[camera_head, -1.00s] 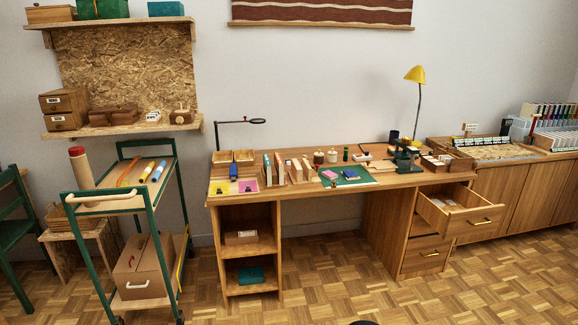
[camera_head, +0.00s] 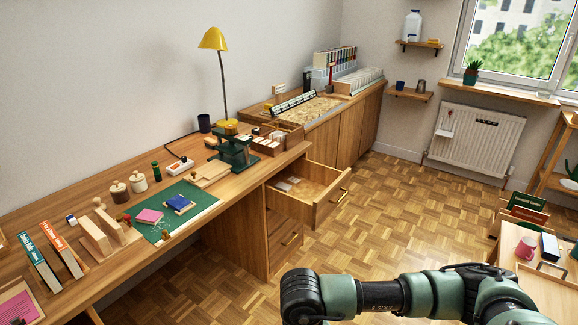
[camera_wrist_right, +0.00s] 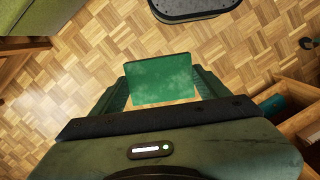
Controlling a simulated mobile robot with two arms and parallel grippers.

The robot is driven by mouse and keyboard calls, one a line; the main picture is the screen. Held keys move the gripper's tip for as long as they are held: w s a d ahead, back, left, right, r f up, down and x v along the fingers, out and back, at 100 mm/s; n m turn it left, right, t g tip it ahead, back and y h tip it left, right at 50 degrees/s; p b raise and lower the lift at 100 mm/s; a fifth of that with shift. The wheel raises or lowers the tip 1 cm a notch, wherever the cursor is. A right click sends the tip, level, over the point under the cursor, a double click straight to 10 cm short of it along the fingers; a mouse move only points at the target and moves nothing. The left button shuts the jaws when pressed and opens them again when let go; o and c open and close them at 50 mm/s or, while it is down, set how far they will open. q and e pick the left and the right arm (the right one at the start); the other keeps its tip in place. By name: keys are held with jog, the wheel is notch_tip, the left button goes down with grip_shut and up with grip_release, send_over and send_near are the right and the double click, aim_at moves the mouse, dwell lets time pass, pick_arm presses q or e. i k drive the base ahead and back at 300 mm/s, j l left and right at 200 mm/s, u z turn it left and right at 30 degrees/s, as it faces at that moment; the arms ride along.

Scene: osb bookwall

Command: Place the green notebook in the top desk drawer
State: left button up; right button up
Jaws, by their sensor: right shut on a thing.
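The green notebook (camera_wrist_right: 160,80) is held between the fingers of my right gripper (camera_wrist_right: 162,88) in the right wrist view, above the parquet floor. The fingers are shut on its two sides. In the head view my arm crosses the bottom right; its gripper is below the frame. The top desk drawer (camera_head: 331,203) is pulled open at the right end of the desk, with a small pale item (camera_head: 288,185) inside at the back left. My left gripper is not in view.
The desk top (camera_head: 110,260) holds a green mat (camera_head: 199,206), a green press (camera_head: 236,150) and a yellow lamp (camera_head: 213,40). A low table with a pink mug (camera_head: 526,248) stands at right. Open floor lies between.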

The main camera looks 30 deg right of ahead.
aim_at(312, 200)
jog(key=i+l+z, duration=0.25)
jog(key=i+z, duration=1.15)
jog(key=i+u, duration=0.15)
jog(key=i, duration=0.3)
jog(key=i+l+u, duration=0.2)
jog(key=i, duration=0.3)
jog(key=i+l+u, duration=0.15)
jog(key=i, duration=0.3)
